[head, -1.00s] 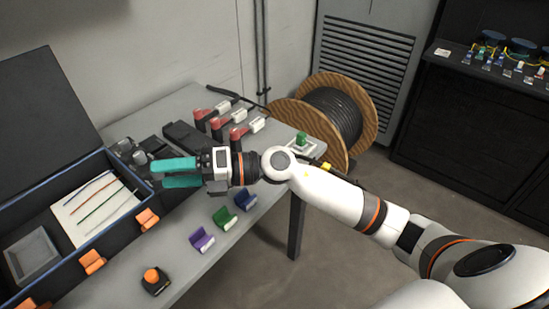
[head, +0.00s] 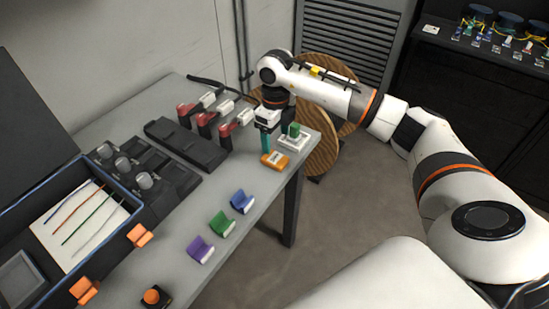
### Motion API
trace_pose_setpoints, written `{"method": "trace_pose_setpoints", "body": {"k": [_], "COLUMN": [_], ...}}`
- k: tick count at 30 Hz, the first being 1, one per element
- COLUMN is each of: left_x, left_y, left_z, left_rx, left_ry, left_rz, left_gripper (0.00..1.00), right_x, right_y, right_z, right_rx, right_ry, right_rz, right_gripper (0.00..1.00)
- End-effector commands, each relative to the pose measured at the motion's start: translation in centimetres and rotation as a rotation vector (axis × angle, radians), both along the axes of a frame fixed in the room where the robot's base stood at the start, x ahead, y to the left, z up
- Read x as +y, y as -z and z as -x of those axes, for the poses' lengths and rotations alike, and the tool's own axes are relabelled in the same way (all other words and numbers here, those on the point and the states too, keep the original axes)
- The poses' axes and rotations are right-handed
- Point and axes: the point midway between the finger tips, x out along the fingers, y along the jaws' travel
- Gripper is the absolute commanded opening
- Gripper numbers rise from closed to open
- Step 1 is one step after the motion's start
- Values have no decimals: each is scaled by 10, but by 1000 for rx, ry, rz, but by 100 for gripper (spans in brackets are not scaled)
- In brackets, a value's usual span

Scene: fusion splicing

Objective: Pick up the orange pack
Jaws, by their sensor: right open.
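The orange pack (head: 275,161), a small flat block with a pale label on top, lies on the grey table (head: 258,188) near its right end. My right gripper (head: 267,143) points down with its teal fingers just above or beside the pack's back edge. Its jaws are open and nothing shows in them. One finger largely hides the other, and I cannot tell whether a fingertip touches the pack. My left gripper is out of view.
A white block with a green knob (head: 293,140) stands close behind the pack. Red-handled tools (head: 205,122) and a dark tray (head: 187,145) lie to the left. Blue (head: 242,201), green (head: 222,223) and purple (head: 200,249) holders stand nearer. The table edge is close on the right.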

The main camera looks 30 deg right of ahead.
Motion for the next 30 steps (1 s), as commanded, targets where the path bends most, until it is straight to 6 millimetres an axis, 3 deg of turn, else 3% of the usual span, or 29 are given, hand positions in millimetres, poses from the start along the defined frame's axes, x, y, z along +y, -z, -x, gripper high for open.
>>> {"method": "trace_pose_setpoints", "body": {"k": [8,16,25,26,30], "left_x": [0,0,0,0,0], "left_y": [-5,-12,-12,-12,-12], "left_z": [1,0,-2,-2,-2], "left_rx": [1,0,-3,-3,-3], "left_ry": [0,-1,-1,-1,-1], "left_rz": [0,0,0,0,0], "left_gripper": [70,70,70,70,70], "right_x": [0,1,1,1,1], "right_y": [24,62,69,69,69], "right_z": [2,7,7,7,7], "right_rx": [2,1,-1,-1,-1], "right_ry": [0,0,-1,-1,-1], "right_rz": [-1,-4,-3,-3,-3], "right_gripper": [71,71,71,69,46]}}
